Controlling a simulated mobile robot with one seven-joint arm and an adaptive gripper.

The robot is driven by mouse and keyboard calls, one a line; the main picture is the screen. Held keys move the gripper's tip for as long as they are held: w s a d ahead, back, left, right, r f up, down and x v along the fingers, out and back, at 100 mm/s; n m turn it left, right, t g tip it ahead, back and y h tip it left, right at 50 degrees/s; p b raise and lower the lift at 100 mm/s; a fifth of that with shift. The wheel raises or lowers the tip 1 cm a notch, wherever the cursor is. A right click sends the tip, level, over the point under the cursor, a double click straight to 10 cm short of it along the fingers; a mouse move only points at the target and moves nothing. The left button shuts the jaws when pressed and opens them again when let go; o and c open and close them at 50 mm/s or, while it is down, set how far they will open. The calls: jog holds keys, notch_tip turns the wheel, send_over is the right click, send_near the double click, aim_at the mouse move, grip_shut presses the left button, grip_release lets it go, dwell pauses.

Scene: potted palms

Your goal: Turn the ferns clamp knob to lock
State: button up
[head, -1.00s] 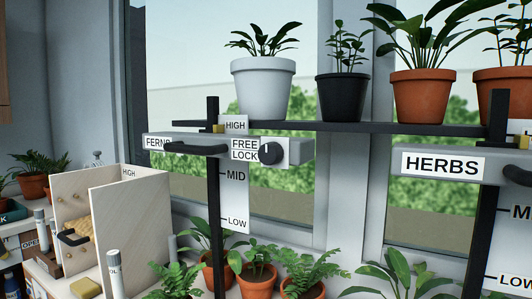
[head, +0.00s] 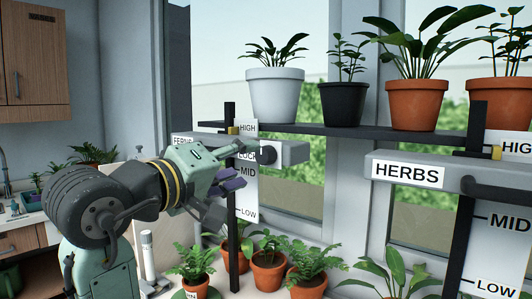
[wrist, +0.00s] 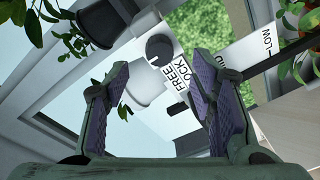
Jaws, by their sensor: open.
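The ferns clamp knob (head: 267,154) is a small dark round knob on the grey clamp bar (head: 291,152) below the plant shelf. My gripper hides part of it in the head view. In the wrist view the knob (wrist: 160,48) shows whole, with a small pale mark on its edge. The FREE and LOCK label (wrist: 181,78) is beside it. My gripper (head: 243,163) is open and empty just in front of and left of the knob. In the wrist view my gripper's fingers (wrist: 157,72) are spread, with the knob beyond the gap; contact does not show.
The black shelf (head: 312,129) holds a white pot (head: 274,97) and a black pot (head: 341,104) above the bar. A black post and height scale (head: 249,192) stand close to the gripper. Potted ferns (head: 310,264) are below. The HERBS bar (head: 425,172) is at right.

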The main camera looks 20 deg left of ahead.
aim_at(263, 157)
jog(key=p+x, duration=0.1)
jog(key=x, duration=0.5)
jog(key=shift+w+d+p, duration=0.15)
jog(key=shift+w+p, duration=0.2)
jog(key=shift+p, duration=0.05)
jog(key=shift+c, duration=0.6)
jog(key=c, duration=1)
